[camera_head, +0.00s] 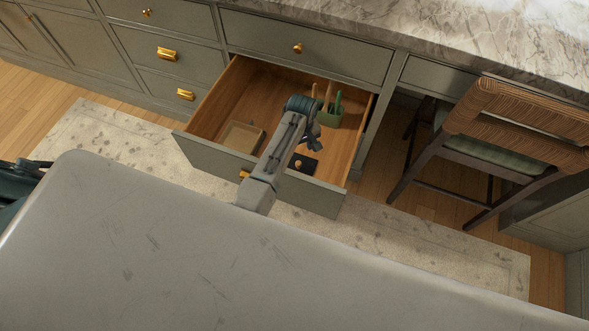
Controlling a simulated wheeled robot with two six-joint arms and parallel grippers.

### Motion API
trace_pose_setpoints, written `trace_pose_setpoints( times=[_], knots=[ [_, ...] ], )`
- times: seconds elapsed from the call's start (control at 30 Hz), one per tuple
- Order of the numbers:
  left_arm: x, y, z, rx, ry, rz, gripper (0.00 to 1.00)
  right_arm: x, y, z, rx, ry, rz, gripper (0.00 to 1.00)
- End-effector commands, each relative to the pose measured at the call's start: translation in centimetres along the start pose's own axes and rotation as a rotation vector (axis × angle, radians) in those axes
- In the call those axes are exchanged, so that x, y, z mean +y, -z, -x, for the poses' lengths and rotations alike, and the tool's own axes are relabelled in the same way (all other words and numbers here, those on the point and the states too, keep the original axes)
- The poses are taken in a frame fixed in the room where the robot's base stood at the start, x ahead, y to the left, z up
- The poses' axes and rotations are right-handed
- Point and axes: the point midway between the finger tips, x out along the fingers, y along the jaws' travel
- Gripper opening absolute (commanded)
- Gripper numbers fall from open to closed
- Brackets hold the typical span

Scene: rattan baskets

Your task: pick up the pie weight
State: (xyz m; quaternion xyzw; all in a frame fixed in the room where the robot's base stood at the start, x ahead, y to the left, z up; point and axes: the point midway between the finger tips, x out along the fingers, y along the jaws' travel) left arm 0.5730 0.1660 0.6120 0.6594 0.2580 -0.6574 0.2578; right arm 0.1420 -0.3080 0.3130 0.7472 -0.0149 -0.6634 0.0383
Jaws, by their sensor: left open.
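An open wooden drawer (222,89) holds several small items. My left arm reaches over its front panel, and my left gripper (312,139) is inside the drawer. It is open; its fingers are small and dark here, and I see nothing held between them. Just below the gripper is a small dark square item (309,172) with a brownish round part on it, partly hidden by my arm. I cannot tell for sure which item is the pie weight. My right gripper is out of view.
A green holder (350,121) with upright utensils stands at the drawer's back right. A tan shallow box (241,137) lies at its left. A rattan-backed stool (520,112) stands to the right. A marble counter (440,30) lies above, a patterned rug (110,130) below.

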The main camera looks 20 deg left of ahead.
Motion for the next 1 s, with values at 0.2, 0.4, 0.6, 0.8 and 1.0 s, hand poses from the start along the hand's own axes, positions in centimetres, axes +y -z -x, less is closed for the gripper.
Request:
trace_pose_setpoints(
  times=[0.2,0.4,0.6,0.8,1.0],
  knots=[
    [0.4,0.1,-3.0,-0.001,0.0,0.005,0.47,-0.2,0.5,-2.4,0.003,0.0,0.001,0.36],
    [0.3,0.1,-5.4,-0.003,0.003,0.004,0.47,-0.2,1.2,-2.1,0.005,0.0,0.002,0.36],
    [0.2,0.1,-8.0,-0.002,0.003,0.004,0.47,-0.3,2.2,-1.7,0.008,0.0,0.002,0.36],
    [0.2,0.1,-9.5,-0.002,0.003,0.005,0.47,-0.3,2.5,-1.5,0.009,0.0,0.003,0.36],
    [0.1,0.0,-12.5,-0.003,0.003,0.005,0.47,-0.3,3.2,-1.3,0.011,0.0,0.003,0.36]
  ],
)
